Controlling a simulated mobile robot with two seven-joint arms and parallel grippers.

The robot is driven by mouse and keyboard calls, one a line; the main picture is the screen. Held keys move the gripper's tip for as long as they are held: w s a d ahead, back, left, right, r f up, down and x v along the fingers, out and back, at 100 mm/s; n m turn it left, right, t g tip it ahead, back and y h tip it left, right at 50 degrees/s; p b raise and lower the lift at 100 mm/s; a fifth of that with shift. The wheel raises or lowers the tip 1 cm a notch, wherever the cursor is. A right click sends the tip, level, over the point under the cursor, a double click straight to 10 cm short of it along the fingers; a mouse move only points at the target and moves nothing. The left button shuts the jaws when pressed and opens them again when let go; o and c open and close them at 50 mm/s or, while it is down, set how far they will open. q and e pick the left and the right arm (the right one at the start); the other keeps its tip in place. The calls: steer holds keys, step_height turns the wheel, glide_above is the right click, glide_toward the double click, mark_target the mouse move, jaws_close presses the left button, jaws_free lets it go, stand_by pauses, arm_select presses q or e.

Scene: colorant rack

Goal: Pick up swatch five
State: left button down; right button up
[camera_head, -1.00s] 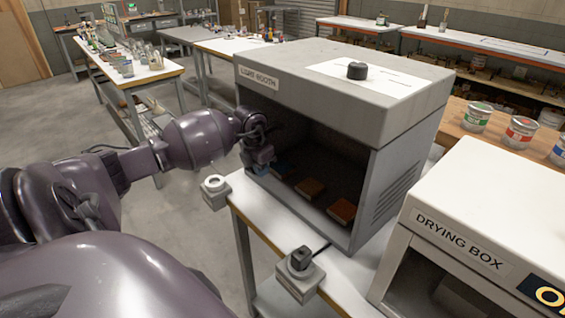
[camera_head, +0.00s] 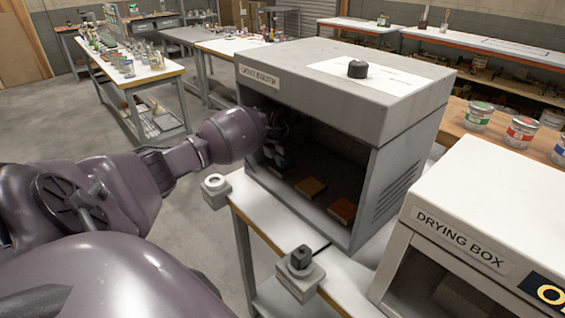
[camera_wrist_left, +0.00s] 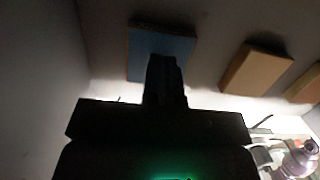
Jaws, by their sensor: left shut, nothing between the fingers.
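My left gripper (camera_head: 277,153) reaches into the left side of the dark light booth (camera_head: 352,108). It is shut and empty. In the left wrist view its closed fingers (camera_wrist_left: 165,68) overlap the near edge of a blue swatch (camera_wrist_left: 158,46); I cannot tell whether they touch it. In the head view the blue swatch is mostly hidden by the gripper and shadow. An orange-brown swatch (camera_head: 310,187) and a redder swatch (camera_head: 342,210) lie to its right on the booth floor. No numbers are readable, so I cannot tell which is swatch five. My right gripper is not in view.
The booth's roof and side walls enclose the swatches; the front is open. Two small block-like devices (camera_head: 214,186) (camera_head: 300,267) stand at the table's front edge. A white drying box (camera_head: 480,220) is close on the right. Paint cans (camera_head: 520,132) stand behind it.

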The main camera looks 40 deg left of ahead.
mark_target(265, 181)
arm_select(q)
steer(key=shift+s+f, duration=0.2)
steer(key=shift+f, duration=0.25)
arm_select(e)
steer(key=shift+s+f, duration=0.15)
arm_select(q)
steer(key=s+p, duration=0.1)
steer(key=s, duration=0.1)
steer(key=s+p, duration=0.1)
steer(key=s, duration=0.1)
steer(key=s+p, duration=0.1)
steer(key=s, duration=0.1)
steer(key=shift+a+r, duration=0.1)
steer(key=shift+a, duration=0.15)
steer(key=shift+s, duration=0.5)
steer(key=shift+f, duration=0.25)
steer(key=shift+r, duration=0.15)
steer(key=shift+r+p, duration=0.25)
steer(key=shift+p, duration=0.2)
steer(key=shift+a+r, duration=0.1)
steer(key=shift+r, duration=0.25)
steer(key=shift+w, duration=0.1)
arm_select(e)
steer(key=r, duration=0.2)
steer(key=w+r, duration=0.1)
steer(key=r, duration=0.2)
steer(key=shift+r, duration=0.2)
